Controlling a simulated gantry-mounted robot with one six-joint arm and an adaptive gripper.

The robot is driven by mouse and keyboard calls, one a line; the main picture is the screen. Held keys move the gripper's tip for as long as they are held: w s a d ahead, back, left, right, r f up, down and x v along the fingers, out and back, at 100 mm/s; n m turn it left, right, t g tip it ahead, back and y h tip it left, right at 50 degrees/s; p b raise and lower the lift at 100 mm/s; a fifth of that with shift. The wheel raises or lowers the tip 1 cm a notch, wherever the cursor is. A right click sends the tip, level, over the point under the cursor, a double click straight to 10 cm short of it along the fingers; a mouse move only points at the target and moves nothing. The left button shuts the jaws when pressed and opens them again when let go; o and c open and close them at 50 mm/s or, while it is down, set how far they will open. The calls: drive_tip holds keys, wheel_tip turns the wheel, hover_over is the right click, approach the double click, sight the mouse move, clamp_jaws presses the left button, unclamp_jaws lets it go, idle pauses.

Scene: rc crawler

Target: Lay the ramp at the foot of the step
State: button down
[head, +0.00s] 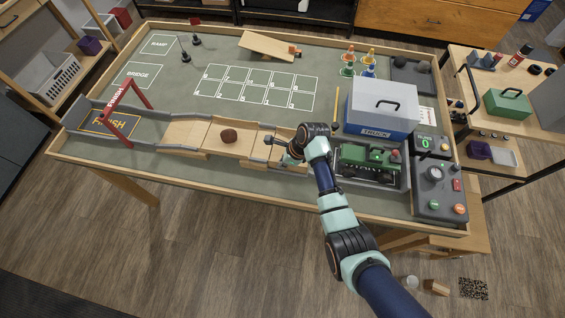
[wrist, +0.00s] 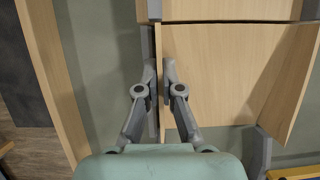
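The ramp (wrist: 225,75) is a pale wooden board with raised side edges. It fills the right half of the wrist view, its far end close against the wooden deck of the step (wrist: 230,9). The step also shows in the head view (head: 209,138), in the course along the table's front. My gripper (head: 278,146) is low over the course at the step's right end. In the wrist view its fingers (wrist: 160,72) stand close on both sides of the ramp's left edge and appear shut on it. The ramp's underside is hidden.
A brown rock (head: 229,136) rests on the course's deck. Grey rails (wrist: 264,150) flank the ramp. A green crawler (head: 367,162) sits in a tray right of my arm, before a blue-and-grey truck box (head: 381,108). A red finish gate (head: 128,94) stands left. The outlines marked RAMP and BRIDGE are empty.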

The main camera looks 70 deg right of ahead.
drive_tip(key=shift+f, duration=0.1)
drive_tip(key=c, duration=1.3)
unclamp_jaws()
drive_tip(key=p+v, duration=0.1)
drive_tip(key=v, duration=1.1)
